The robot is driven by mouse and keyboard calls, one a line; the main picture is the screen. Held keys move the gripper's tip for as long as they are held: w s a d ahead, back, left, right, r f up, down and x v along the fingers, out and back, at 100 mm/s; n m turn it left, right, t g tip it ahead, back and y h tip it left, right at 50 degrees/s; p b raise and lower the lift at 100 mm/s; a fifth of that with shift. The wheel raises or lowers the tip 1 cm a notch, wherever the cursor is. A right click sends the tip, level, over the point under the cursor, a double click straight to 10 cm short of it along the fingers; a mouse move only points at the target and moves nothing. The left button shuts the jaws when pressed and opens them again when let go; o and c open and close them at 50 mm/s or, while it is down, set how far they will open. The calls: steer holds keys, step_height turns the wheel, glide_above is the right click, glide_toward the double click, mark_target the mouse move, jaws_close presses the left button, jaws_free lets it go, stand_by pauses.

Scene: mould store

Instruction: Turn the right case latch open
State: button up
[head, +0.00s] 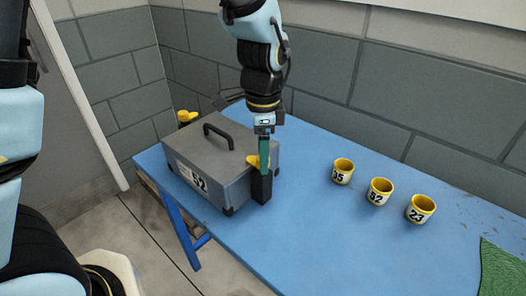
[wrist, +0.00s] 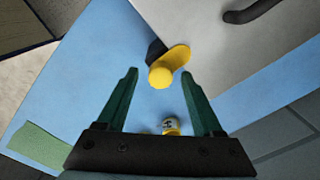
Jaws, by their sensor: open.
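The grey case (head: 205,150) stands on the blue table, with a dark handle (head: 219,131) on its lid and a numbered label on its front. The right case latch (head: 253,161) is yellow, at the case's right side above a dark block (head: 262,190), and is partly hidden by my gripper in the head view. In the wrist view the latch (wrist: 168,68) has a round knob and a flat lever reaching toward the case. My gripper (head: 264,170) points down over it. In the wrist view its green fingers (wrist: 160,75) are apart, one on each side of the knob; contact is not visible.
Another yellow latch (head: 188,116) is at the case's far left side. Three yellow numbered cups, with a middle one (head: 380,191), stand to the right on the blue table (head: 320,245). A green mat (head: 500,270) lies at the right edge. A block wall (head: 330,70) is behind.

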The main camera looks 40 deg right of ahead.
steer(key=shift+f, duration=0.2)
jaws_close()
stand_by(0.5)
